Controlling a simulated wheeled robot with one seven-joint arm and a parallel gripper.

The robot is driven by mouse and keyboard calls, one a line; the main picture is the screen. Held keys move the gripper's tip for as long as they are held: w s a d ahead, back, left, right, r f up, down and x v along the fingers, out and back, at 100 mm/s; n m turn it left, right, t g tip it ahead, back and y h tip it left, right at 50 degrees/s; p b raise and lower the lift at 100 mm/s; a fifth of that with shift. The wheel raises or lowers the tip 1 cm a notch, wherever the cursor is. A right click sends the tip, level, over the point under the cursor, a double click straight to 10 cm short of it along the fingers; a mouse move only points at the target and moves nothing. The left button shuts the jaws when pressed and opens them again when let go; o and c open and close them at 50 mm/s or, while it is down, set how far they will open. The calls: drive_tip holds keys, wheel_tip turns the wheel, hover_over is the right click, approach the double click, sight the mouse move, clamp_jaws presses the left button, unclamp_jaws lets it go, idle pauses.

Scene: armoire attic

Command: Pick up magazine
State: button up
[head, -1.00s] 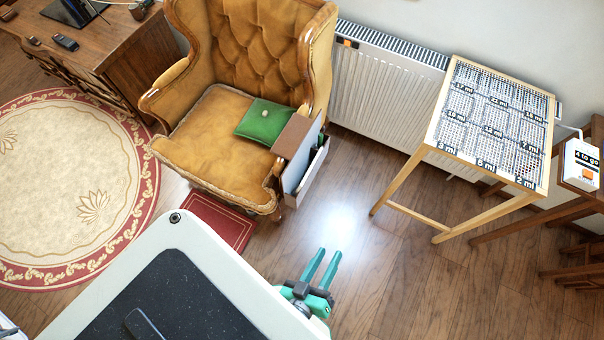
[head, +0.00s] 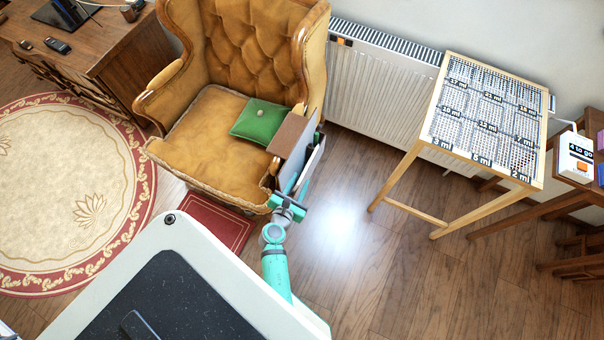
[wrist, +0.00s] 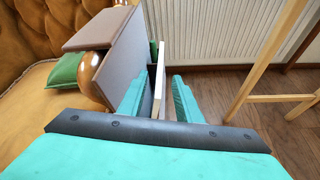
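My gripper (wrist: 160,92) is open at the side of the armchair's arm, with its two green fingers apart. In the wrist view a thin, pale upright slab (wrist: 159,80) stands between the fingers, seen edge-on. I cannot tell whether it is the magazine or a wall of the side holder. The left finger is between this slab and a grey-brown panel (wrist: 128,55) of the holder. In the head view my gripper (head: 296,186) reaches the holder (head: 291,134) from the front, and its fingers partly hide what is in it. No magazine cover is clearly visible.
The tan armchair (head: 210,130) with a green cushion (head: 260,121) is left of the gripper. A radiator (head: 380,95) stands behind. A wooden-framed table (head: 485,115) is at the right. Wooden floor (head: 350,260) between them is clear.

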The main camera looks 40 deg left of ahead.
sight(307, 168)
drive_tip(key=x, duration=0.4)
drive_tip(key=shift+w+a, duration=0.2)
drive_tip(key=shift+w, duration=0.1)
drive_tip(key=shift+x, duration=3.15)
drive_tip(key=shift+s+d+f, duration=0.15)
drive_tip(key=shift+s, duration=0.05)
drive_tip(key=shift+c, duration=0.7)
clamp_jaws()
drive_tip(key=shift+w, duration=0.1)
